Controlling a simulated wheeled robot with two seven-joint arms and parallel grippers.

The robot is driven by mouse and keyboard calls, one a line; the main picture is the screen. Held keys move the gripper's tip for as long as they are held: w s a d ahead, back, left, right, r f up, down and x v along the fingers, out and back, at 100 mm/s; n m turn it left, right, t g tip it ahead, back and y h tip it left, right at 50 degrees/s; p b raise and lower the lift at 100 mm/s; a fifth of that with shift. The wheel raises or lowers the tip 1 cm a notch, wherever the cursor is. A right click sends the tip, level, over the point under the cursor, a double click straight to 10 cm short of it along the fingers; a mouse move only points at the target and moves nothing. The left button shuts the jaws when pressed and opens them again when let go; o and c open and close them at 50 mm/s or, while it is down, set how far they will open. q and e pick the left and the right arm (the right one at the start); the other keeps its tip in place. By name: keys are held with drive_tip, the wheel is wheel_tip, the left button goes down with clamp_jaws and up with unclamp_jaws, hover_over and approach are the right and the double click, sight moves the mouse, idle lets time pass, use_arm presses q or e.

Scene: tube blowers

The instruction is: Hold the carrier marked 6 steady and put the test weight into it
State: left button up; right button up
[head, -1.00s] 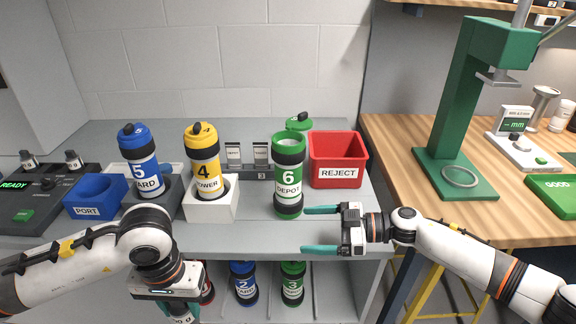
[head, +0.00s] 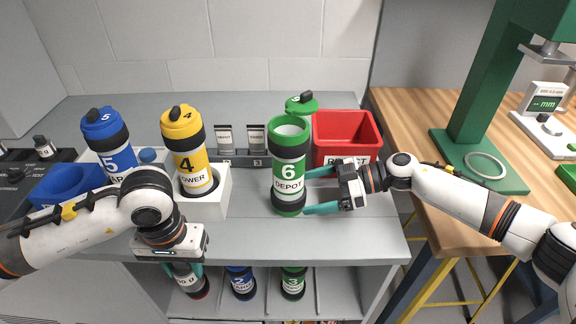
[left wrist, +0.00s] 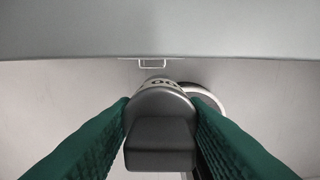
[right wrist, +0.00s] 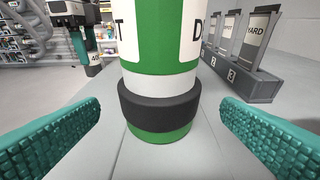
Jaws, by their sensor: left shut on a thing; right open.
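The carrier marked 6 (head: 289,172) is a green tube with black bands, upright on the grey bench. Its top is open, and its green lid (head: 302,104) is swung back behind the mouth. My right gripper (head: 306,192) is open, with its fingers level at the carrier's right side. The right wrist view shows the carrier's lower body (right wrist: 160,100) between and beyond the spread fingers. My left gripper (head: 183,268) is shut on the test weight (head: 186,281), low in front of the bench edge. The left wrist view shows the weight's dark knob (left wrist: 160,140) between the fingers.
The yellow carrier 4 (head: 187,150) stands in a white holder, with the blue carrier 5 (head: 107,135) further left. A red reject bin (head: 345,128) is just right of carrier 6. The bench front edge separates my left gripper from the bench top.

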sight(293, 195)
use_arm(q)
drive_tip(key=shift+r+p, duration=0.55)
drive_tip(key=shift+p, duration=0.15)
use_arm(e)
drive_tip(key=x, duration=0.4)
drive_tip(key=shift+a+r, duration=0.1)
drive_tip(key=shift+a+f, duration=0.25)
drive_tip(key=shift+a, duration=0.1)
drive_tip(key=c, duration=0.6)
use_arm(q)
drive_tip(key=shift+r, duration=0.1)
